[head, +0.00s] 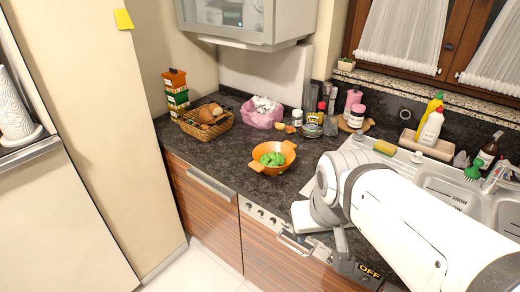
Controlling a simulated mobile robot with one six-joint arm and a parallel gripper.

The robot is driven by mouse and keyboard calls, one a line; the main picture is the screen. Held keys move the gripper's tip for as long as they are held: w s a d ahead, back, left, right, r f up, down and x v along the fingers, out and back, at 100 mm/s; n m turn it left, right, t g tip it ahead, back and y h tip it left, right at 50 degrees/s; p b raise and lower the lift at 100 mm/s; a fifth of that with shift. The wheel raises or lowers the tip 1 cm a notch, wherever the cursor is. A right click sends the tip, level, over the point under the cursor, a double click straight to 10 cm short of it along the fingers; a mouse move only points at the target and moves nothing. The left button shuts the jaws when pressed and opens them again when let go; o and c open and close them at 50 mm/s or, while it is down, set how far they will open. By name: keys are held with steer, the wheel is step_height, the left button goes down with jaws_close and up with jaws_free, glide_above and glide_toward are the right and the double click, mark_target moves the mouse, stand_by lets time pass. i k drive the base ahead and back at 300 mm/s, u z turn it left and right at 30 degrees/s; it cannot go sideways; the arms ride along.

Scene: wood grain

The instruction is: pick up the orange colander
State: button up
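The orange colander (287,149) sits upright on the dark countertop, left of my arm, with a handle on each side. Several green pieces, like broccoli or leaves, lie inside it and hide its bottom. My white arm comes in from the lower right and bends down near the counter's front edge, right of and nearer than the colander. The arm's end is small and partly hidden by its own links, so my gripper's fingers cannot be made out. The arm does not touch the colander.
Behind the colander stand a pink bowl (264,117), a bread basket (205,133) and several jars. A sponge (384,147), a sink (450,190) and bottles are at right. A wall cabinet (240,20) hangs above. Counter left of the colander is clear.

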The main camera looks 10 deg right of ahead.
mark_target(273, 158)
steer(key=z, duration=1.45)
steer(key=k, duration=0.8)
steer(key=u, duration=1.45)
steer(key=i, duration=1.25)
steer(key=u, duration=0.1)
